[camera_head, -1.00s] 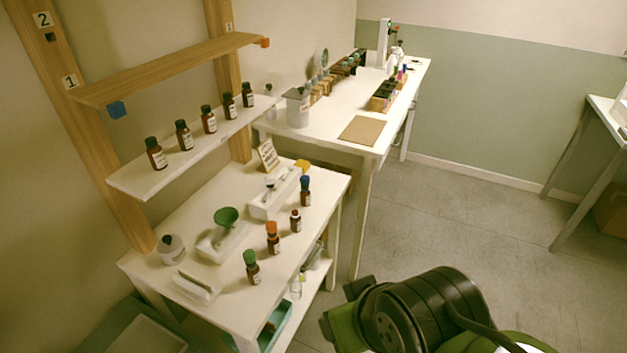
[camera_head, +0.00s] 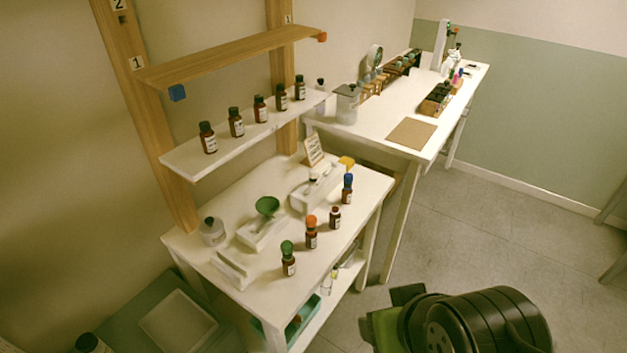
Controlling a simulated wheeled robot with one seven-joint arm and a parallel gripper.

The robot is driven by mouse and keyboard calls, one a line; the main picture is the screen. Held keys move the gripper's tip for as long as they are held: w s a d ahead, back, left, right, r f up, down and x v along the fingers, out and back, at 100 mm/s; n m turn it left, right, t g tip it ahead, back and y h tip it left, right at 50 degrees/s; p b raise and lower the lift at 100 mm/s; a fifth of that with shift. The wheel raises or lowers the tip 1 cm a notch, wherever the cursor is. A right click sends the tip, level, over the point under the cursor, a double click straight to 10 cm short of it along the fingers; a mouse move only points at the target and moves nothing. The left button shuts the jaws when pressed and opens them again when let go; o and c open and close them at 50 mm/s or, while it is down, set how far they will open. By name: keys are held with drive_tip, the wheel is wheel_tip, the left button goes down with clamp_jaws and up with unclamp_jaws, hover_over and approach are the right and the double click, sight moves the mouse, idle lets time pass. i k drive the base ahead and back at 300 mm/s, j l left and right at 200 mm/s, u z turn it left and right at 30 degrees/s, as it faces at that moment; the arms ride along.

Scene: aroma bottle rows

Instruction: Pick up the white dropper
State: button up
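A small white-topped piece (camera_head: 313,177), perhaps the white dropper, stands in the white holder (camera_head: 328,190) at the back of the near table (camera_head: 262,282). It is too small to be sure. In front of the holder are brown bottles with a blue top (camera_head: 347,188), an orange top (camera_head: 311,232) and a green top (camera_head: 288,258). A smaller brown bottle (camera_head: 335,218) stands between the blue and orange ones. My dark arm shows at the lower right, apart from the table. My gripper's fingers are not visible.
A green funnel (camera_head: 267,206), a white jar (camera_head: 212,231) and a small sign (camera_head: 313,150) are on the near table. Several brown bottles stand on the white shelf (camera_head: 185,167) above. A longer white table (camera_head: 372,133) adjoins behind. Floor at right is clear.

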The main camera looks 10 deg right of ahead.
sight(312, 172)
drive_tip(key=i+l+u, duration=0.2)
drive_tip(key=u, duration=0.2)
drive_tip(key=i+l+u, duration=0.2)
drive_tip(key=u, duration=0.25)
drive_tip(key=i+l+u, duration=0.1)
drive_tip(key=l+u, duration=0.3)
drive_tip(key=i+l+u, duration=0.1)
drive_tip(key=l+u, duration=0.2)
drive_tip(key=u, duration=0.15)
drive_tip(key=l+u, duration=0.7)
drive_tip(key=u, duration=0.15)
